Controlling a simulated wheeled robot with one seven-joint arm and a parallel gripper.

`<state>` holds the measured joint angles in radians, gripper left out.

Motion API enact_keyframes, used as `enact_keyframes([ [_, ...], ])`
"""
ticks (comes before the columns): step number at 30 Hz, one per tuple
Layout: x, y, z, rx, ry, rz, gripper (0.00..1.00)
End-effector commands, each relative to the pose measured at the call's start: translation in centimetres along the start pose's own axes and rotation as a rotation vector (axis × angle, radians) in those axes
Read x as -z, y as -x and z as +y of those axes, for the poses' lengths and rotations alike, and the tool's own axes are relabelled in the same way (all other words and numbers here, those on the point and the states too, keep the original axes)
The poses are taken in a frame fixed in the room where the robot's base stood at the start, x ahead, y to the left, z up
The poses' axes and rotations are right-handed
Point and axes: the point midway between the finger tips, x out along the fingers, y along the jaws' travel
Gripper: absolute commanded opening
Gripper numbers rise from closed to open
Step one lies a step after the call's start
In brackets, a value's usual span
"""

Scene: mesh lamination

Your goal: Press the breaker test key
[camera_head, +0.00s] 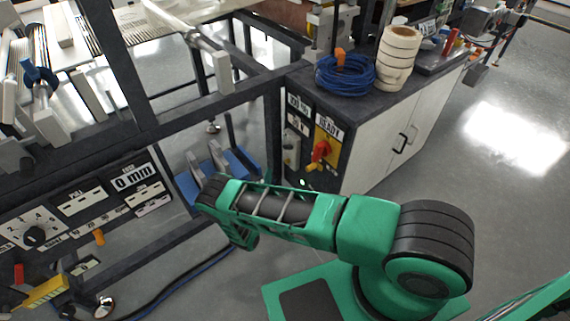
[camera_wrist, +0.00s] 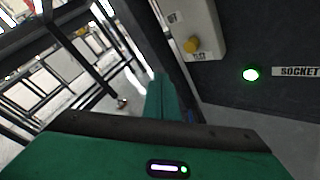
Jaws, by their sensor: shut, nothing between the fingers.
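A pale grey box (camera_wrist: 190,18) on a dark panel shows at the top of the wrist view. It carries a yellow button (camera_wrist: 190,45), apparently the breaker test key, with a small label below too blurred to read surely. The box also shows in the head view (camera_head: 291,146), on the dark cabinet end. My gripper (camera_wrist: 160,78) is shut and empty. Its green fingers point up the wrist view, left of and below the button, apart from it in the picture; the depth gap cannot be told. In the head view I cannot make out the fingertips.
A lit green lamp (camera_wrist: 250,74) and a SOCKET label (camera_wrist: 298,72) sit right of the box. A red rotary handle (camera_head: 321,149) is on the same cabinet end. Blue cable (camera_head: 345,75) lies on the cabinet top. Dark frame bars (camera_head: 200,95) stand to the left.

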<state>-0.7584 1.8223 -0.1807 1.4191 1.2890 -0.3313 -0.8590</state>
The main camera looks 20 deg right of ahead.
Motion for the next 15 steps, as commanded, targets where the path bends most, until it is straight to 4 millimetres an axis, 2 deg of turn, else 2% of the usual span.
enact_keyframes([
  [6,-1.5,-2.0,-1.6,0.003,0.000,-0.001,0.00],
  [15,-2.8,-3.8,-2.8,0.001,0.000,0.000,0.00],
])
